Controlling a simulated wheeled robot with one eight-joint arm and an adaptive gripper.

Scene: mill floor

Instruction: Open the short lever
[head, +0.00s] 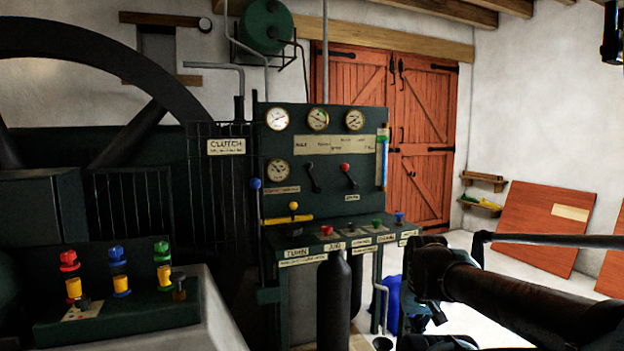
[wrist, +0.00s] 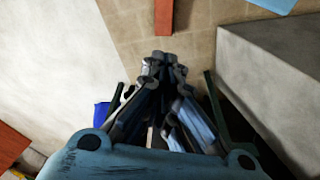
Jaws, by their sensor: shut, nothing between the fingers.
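The dark green control panel (head: 290,150) stands in the middle of the head view. Two levers are on its face: a black-knobbed lever (head: 314,178) and a red-knobbed lever (head: 348,175). A blue-knobbed lever (head: 256,184) stands at the panel's left edge. I cannot tell from the labels which is the short lever. My gripper (wrist: 163,66) is shut and empty in the wrist view, pointing toward the tiled floor. In the head view my arm reaches in from the lower right, in front of and apart from the panel. No lever shows in the wrist view.
A console (head: 120,315) with coloured buttons is at the lower left. A large flywheel (head: 100,50) is behind it. A dark cylinder (head: 333,300) stands below the panel's shelf. Red doors (head: 420,140) are behind. A pale block (wrist: 285,75) is beside my gripper in the wrist view.

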